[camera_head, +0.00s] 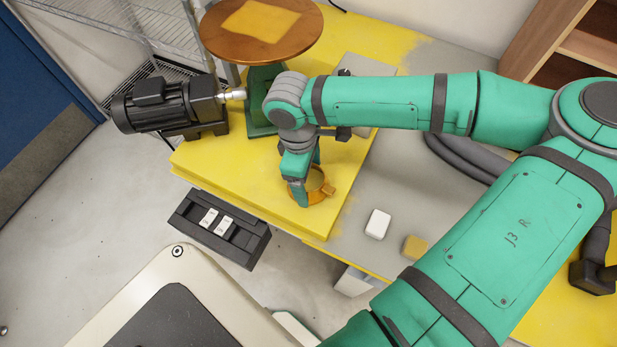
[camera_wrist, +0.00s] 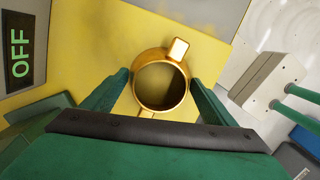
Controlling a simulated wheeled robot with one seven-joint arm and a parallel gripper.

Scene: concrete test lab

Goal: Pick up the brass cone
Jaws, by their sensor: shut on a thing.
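A hollow, round brass piece (camera_wrist: 161,86), which I take for the brass cone, is between my fingers in the wrist view. It has an open mouth, a flat tab at the top and another at the bottom. In the head view the brass piece (camera_head: 322,193) is partly hidden behind my gripper (camera_head: 304,186), low over the yellow surface. My gripper (camera_wrist: 160,90) is shut on it, one green finger on each side. I cannot tell whether its underside touches the surface.
A black motor (camera_head: 165,105) sits at the left of the yellow board (camera_head: 240,170). A round wooden disc (camera_head: 225,35) on a green stand is behind. A white block (camera_head: 378,223) and a tan block (camera_head: 414,247) lie to the right. A black box (camera_head: 200,225) hangs at the front edge.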

